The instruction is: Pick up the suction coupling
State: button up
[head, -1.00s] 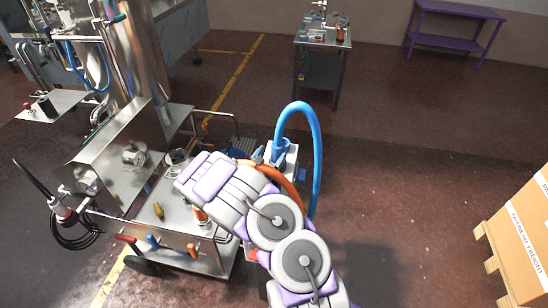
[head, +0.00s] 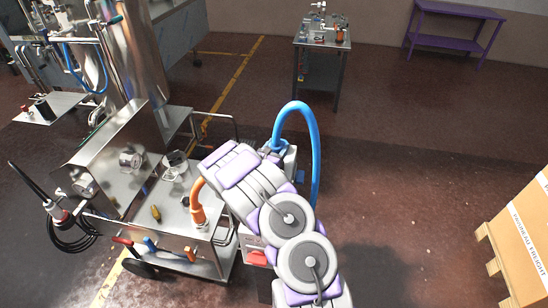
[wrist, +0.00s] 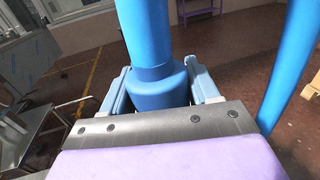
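The blue coupling (wrist: 160,82), which I take for the suction coupling, stands upright in the middle of the wrist view, with a thick blue hose rising from it. In the head view the coupling (head: 274,146) shows just beyond my wrist, and the hose arches up and down to the right. My gripper (wrist: 160,88) has its pale blue-grey fingers wide apart, one on each side of the coupling. I cannot tell whether they touch it. The lower part of the coupling is hidden behind the gripper's metal plate, and my arm hides the fingers in the head view.
An orange hose end (head: 198,212) stands at the edge of the steel machine table (head: 178,225), left of my arm. A cardboard box (head: 525,240) is at right. A small steel table (head: 322,42) and a purple bench (head: 455,42) stand behind. The floor between is clear.

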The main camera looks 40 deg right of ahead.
jog(key=shift+d+f, duration=0.2)
jog(key=shift+d, duration=0.2)
jog(key=c, duration=0.3)
jog(key=shift+c, duration=0.8)
jog(key=shift+a, duration=0.4)
jog(key=c, duration=0.4)
jog(key=shift+r, duration=0.1)
